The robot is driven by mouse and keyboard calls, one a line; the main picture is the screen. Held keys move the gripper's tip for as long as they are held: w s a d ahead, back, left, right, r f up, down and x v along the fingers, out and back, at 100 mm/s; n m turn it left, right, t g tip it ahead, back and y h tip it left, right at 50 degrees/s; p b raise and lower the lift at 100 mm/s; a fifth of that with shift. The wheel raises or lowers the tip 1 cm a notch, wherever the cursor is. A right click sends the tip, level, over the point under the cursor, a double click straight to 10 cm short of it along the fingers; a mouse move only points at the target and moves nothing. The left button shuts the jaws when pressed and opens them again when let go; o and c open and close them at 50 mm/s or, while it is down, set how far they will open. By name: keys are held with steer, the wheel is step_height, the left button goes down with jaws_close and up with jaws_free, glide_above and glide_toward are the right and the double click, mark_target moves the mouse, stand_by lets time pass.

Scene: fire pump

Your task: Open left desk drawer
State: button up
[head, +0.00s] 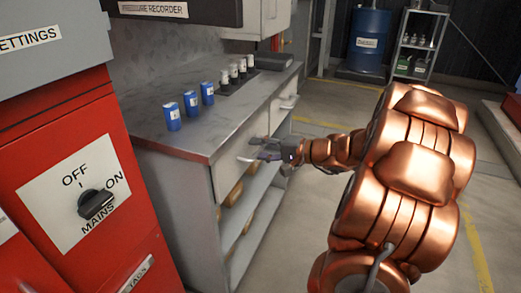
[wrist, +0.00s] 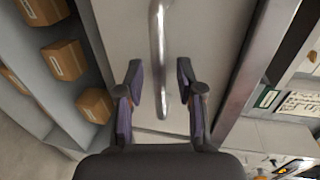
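The grey desk (head: 185,150) has two light drawers side by side under its top. The left drawer (head: 228,172) looks flush with the desk front, and its curved metal handle (head: 246,159) faces my gripper (head: 264,149). In the wrist view, the handle (wrist: 157,45) runs down over the pale drawer front (wrist: 205,40). My gripper (wrist: 159,72) is open, with one finger on each side of the handle's end part. Gaps show between the handle and both fingers. The right drawer's handle (head: 289,102) lies farther back.
Open shelves with cardboard boxes (wrist: 67,60) lie below the drawers. Blue cans (head: 190,103) stand on the desk top. A red cabinet with a mains switch (head: 96,203) is close on the left. Clear floor (head: 325,108) lies to the right.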

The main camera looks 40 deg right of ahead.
jaws_close()
stand_by(0.6)
